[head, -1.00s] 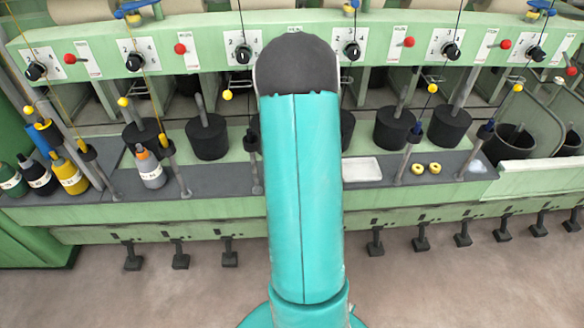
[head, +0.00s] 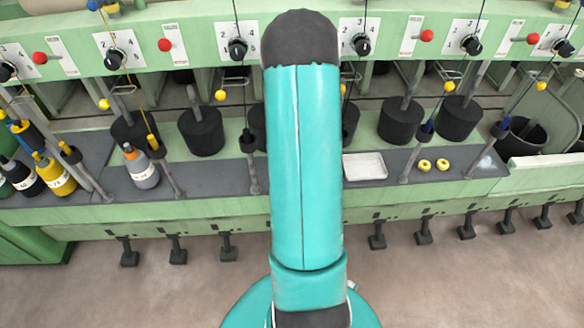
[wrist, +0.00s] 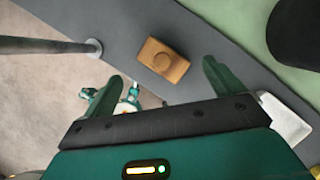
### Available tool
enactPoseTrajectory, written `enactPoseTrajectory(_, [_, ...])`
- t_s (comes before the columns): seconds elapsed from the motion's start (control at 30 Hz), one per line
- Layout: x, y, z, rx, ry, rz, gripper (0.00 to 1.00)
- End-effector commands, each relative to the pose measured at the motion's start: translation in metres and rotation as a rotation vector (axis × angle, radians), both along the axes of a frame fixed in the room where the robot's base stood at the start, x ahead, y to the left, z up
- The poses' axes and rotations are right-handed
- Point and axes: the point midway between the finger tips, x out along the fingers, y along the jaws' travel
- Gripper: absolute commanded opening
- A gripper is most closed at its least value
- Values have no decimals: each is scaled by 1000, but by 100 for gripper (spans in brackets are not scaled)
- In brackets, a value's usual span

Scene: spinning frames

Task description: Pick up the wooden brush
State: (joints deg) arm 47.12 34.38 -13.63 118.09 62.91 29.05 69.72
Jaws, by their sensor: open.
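The wooden brush (wrist: 163,60) is a small brown block with a round knob on top. It lies on the dark grey shelf strip in the wrist view, close to the shelf's edge. My gripper (wrist: 162,75) is open, with one green finger on each side of the brush's picture position. The brush appears beyond the fingertips and apart from them. How far below the gripper it is I cannot tell. In the head view my teal arm covers the middle of the shelf, and neither the brush nor the gripper shows.
A white tray (head: 365,166) lies on the shelf right of my arm, beside two yellow rings (head: 425,165). Dark cylinders (head: 201,131) stand behind. Thin posts rise along the shelf; one post (wrist: 45,45) crosses the wrist view's left. A grey bottle (head: 140,165) stands left.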

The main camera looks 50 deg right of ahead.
Motion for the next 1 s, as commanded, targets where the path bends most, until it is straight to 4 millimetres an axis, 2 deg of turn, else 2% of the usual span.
enactPoseTrajectory(0.4, [20, 0, -53, 0, 0, -1, 94])
enactPoseTrajectory(0.7, [24, -2, -57, -1, -2, 1, 94])
enactPoseTrajectory(1.0, [25, -3, -57, -1, -2, 1, 35])
